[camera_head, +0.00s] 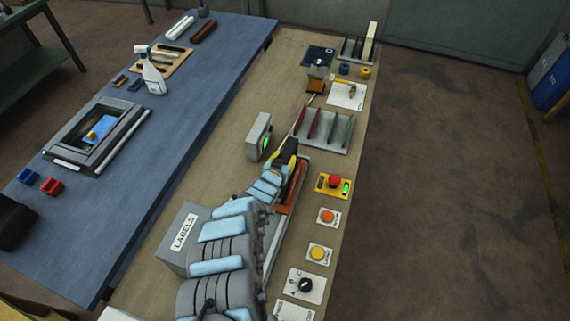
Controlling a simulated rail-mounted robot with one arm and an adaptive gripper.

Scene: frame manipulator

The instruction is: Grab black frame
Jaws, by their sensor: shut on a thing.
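My gripper (287,157) is at the end of my blue-and-grey arm, over the right-hand bench and close to a long rust-red piece (292,190) in a grey tray. Black and yellow parts show at its tip. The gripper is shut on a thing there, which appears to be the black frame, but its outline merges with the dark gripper. The fingertips and the contact are too small and partly hidden to make out.
A grey rack (321,140) with dark red and green plates stands just beyond my gripper. A grey box with a green light (258,137) is to its left. A red button on a yellow base (334,182) is to its right. A LABELS box (184,236) stands beside my arm.

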